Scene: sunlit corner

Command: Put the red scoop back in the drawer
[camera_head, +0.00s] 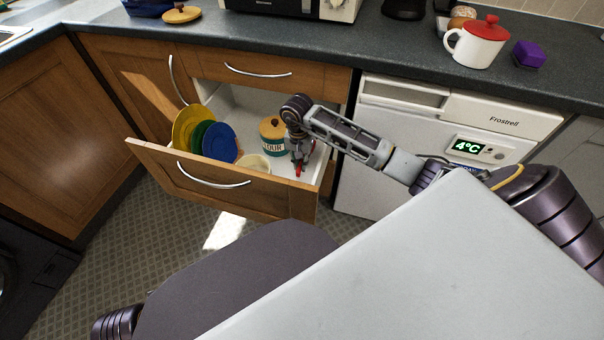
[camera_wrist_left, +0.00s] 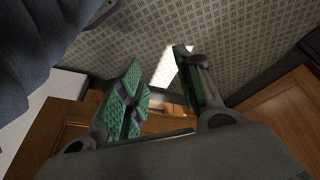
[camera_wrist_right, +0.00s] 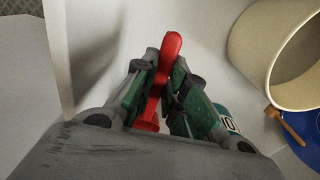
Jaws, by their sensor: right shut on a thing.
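The red scoop (camera_head: 298,171) is inside the open drawer (camera_head: 215,187), near its right end. My right gripper (camera_head: 298,158) reaches down into the drawer and is shut on the scoop. In the right wrist view the scoop (camera_wrist_right: 171,46) stands between the two green-padded fingers (camera_wrist_right: 165,65), with its handle sticking out past the tips. I cannot tell whether the scoop touches the drawer floor. My left gripper (camera_wrist_left: 158,62) is open and empty in the left wrist view, above the patterned floor; the head view does not show it.
The drawer also holds a teal flour canister (camera_head: 271,138), a cream bowl (camera_head: 254,163), and yellow (camera_head: 183,130), green (camera_head: 200,134) and blue (camera_head: 220,142) plates. The fridge (camera_head: 375,165) stands right of the drawer. A red-lidded white mug (camera_head: 478,45) and purple box (camera_head: 529,54) stand on the worktop.

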